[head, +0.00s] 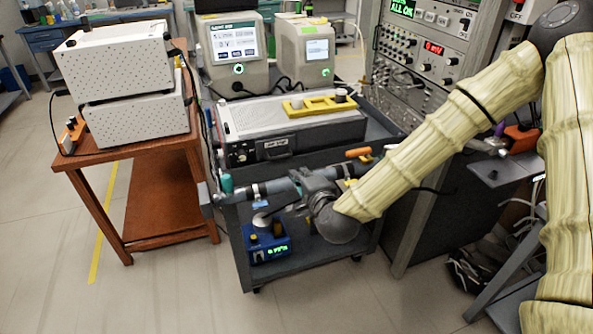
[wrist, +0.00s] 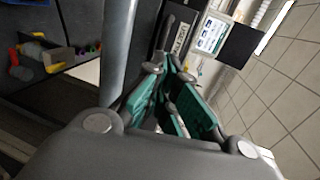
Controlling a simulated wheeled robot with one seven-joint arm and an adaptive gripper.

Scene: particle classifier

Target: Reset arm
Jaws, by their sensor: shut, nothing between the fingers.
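My arm, in pale yellow ribbed sleeves, comes in from the right in the head view and bends down to a dark joint in front of the cart (head: 275,278). My gripper is at the centre of the wrist view (wrist: 180,88), where its teal finger pads show beyond the grey gripper body. It is shut and empty. In the head view, a teal piece at the left of the cart front looks like my gripper's fingertips (head: 227,183). The gripper is low, beside the cart's front left corner, and appears to hold nothing. Whether it touches the cart is unclear.
A blue device (head: 265,244) sits on the cart's lower shelf. A grey instrument (head: 290,130) carries a yellow rack (head: 318,104) on the upper shelf. A brown table (head: 140,155) with two white perforated boxes stands left. An instrument rack (head: 425,70) stands right. Floor in front is clear.

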